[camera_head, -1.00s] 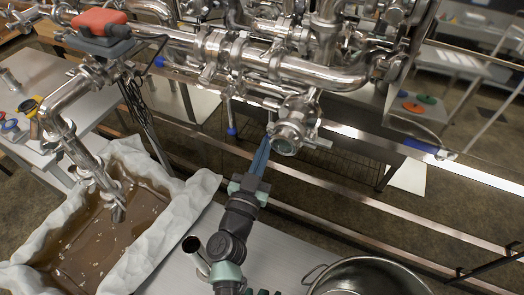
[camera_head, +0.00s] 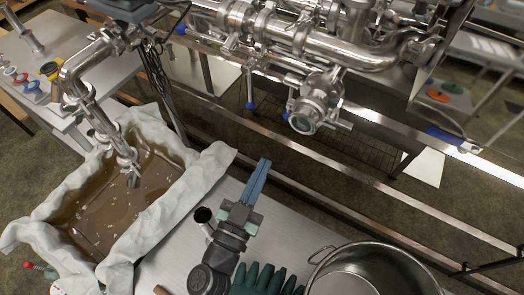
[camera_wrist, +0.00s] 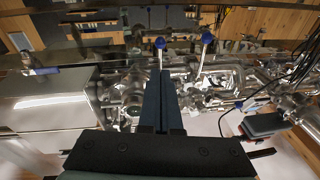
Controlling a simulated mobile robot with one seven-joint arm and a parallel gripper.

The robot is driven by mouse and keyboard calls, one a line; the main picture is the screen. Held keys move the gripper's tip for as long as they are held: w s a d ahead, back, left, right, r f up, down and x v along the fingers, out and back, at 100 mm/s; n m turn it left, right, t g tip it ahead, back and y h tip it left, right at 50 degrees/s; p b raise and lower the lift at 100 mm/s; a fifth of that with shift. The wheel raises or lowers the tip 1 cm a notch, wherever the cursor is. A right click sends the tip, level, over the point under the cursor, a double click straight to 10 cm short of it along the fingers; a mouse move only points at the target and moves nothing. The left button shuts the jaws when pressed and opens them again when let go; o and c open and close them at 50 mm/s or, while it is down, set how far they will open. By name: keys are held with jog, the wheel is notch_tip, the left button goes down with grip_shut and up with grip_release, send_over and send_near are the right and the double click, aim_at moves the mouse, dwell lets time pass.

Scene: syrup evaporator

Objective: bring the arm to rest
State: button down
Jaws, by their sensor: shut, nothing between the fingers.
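My gripper (camera_head: 258,178) is at the lower middle of the head view, above the metal work table. Its blue fingers lie together and hold nothing. In the wrist view the shut fingers (camera_wrist: 161,100) point toward the steel pipework. The fingertips are apart from the round sight-glass fitting (camera_head: 306,116), which lies up and to the right of them in the head view.
A cloth-lined pan of brown liquid (camera_head: 213,158) stands at left under a bent outlet pipe (camera_head: 88,100). A steel pot (camera_head: 375,252) and a dark green glove (camera_head: 262,280) are at the front. Steel pipework (camera_head: 330,45) spans the back. A rail (camera_head: 370,180) crosses at right.

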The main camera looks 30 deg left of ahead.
jog(key=shift+s, duration=0.25)
jog(key=w+r+n+t+y, duration=0.1)
jog(key=w+r+t+y, duration=0.15)
jog(key=r, duration=0.85)
jog(key=w+r+n+t+y, duration=0.1)
jog(key=w+r+n+y, duration=0.15)
jog(key=r, duration=0.85)
jog(key=w+r+t+y, duration=0.1)
jog(key=w+r, duration=0.2)
jog(key=r, duration=0.9)
jog(key=s+d+r+m+t+h, duration=0.1)
jog(key=s+d+r+h, duration=0.2)
jog(key=d+r, duration=0.4)
jog(key=s+d+r+m+t+h+p, duration=0.1)
jog(key=s+d+r+h, duration=0.3)
jog(key=d+r, duration=0.4)
notch_tip(320, 180, up, 6)
jog(key=shift+s+d+r+m+t+h, duration=0.15)
jog(key=shift+s+r+m+t+h, duration=0.15)
jog(key=shift+s+m+t, duration=0.4)
jog(key=shift+f, duration=0.1)
